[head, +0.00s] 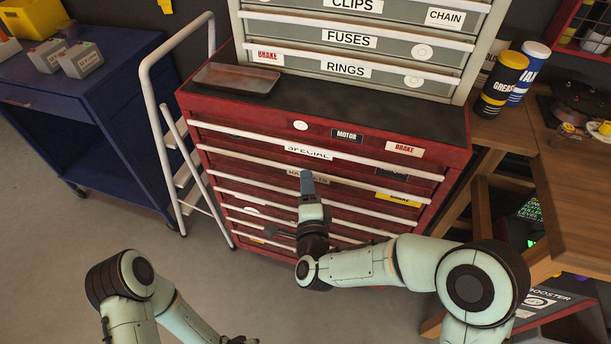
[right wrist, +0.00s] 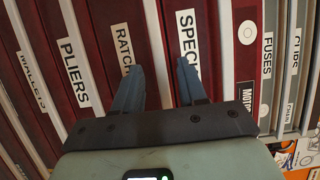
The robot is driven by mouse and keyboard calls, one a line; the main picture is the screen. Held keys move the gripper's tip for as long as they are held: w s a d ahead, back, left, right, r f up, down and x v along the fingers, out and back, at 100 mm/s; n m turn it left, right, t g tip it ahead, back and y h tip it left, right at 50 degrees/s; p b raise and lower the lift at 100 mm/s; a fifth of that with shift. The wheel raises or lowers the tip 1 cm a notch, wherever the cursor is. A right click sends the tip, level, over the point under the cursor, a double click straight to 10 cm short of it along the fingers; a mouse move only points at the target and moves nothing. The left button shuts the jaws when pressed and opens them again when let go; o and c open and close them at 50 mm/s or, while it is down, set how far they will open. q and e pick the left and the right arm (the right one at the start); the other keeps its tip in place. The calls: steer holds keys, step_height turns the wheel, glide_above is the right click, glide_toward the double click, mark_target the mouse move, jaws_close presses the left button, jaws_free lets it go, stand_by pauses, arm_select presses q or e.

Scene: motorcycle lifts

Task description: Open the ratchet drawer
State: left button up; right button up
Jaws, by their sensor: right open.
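The ratchet drawer is a dark red drawer in the red tool chest. Its label (right wrist: 123,48) shows in part in the right wrist view, and in the head view my right gripper partly hides it. It looks shut. A pale bar handle (right wrist: 155,35) runs between it and the drawer labelled SPECIAL (head: 309,152). My right gripper (head: 307,178) points at the chest front, and its two blue-grey fingers (right wrist: 158,80) are apart, one on each side of that handle. I cannot tell whether they touch anything.
A brown tray (head: 236,79) lies on the chest top (head: 370,110), below a grey drawer cabinet (head: 350,40). A white stepladder (head: 160,110) and blue cart (head: 75,130) stand left. A wooden bench (head: 580,180) stands right. Floor in front is clear.

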steer(key=w, duration=0.3)
steer(key=shift+w+a, duration=0.15)
jaws_close()
steer(key=shift+f, duration=0.1)
